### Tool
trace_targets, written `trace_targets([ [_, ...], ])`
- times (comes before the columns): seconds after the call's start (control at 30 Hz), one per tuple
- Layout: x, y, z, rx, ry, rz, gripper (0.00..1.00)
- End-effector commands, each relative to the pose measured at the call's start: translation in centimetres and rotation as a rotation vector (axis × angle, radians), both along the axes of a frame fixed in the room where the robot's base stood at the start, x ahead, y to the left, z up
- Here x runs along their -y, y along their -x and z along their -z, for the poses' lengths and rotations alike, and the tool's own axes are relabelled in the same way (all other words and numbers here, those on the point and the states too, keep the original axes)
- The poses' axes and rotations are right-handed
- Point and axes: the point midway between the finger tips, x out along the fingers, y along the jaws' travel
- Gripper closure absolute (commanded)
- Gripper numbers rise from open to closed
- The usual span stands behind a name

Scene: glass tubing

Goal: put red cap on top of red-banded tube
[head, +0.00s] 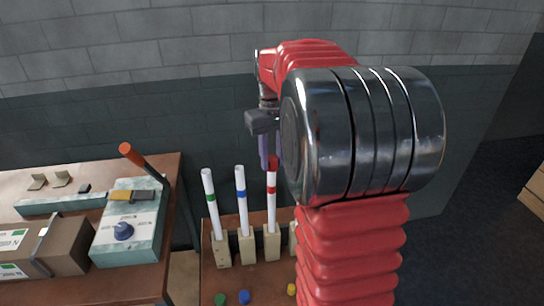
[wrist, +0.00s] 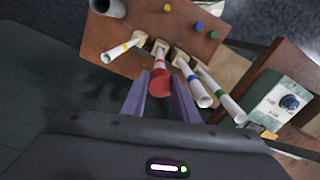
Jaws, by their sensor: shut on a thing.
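The red cap (head: 273,162) is at the upper end of the red-banded tube (head: 271,208), which stands upright in a pale block. My gripper (head: 268,150) is above the tube, shut on the cap. In the wrist view the red cap (wrist: 160,84) lies between the purple fingers of my gripper (wrist: 161,82), in line with the red-banded tube (wrist: 161,62). From these views I cannot tell whether the cap is fully seated or just touching the rim. My arm hides part of the scene to the right of the tube in the head view.
A green-banded tube (head: 212,208) and a blue-banded tube (head: 242,205) stand close on the left. A yellow-banded tube (wrist: 122,48) stands on the other side. Green (head: 220,298), blue (head: 244,297) and yellow (head: 291,289) caps lie in front. A cluttered bench (head: 172,190) is at the left.

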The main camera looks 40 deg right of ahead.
Motion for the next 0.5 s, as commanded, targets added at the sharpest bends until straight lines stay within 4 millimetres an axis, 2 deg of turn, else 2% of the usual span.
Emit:
trace_targets([
  [0.5,-0.01,0.03,0.64,-0.001,0.0,0.0,0.93],
])
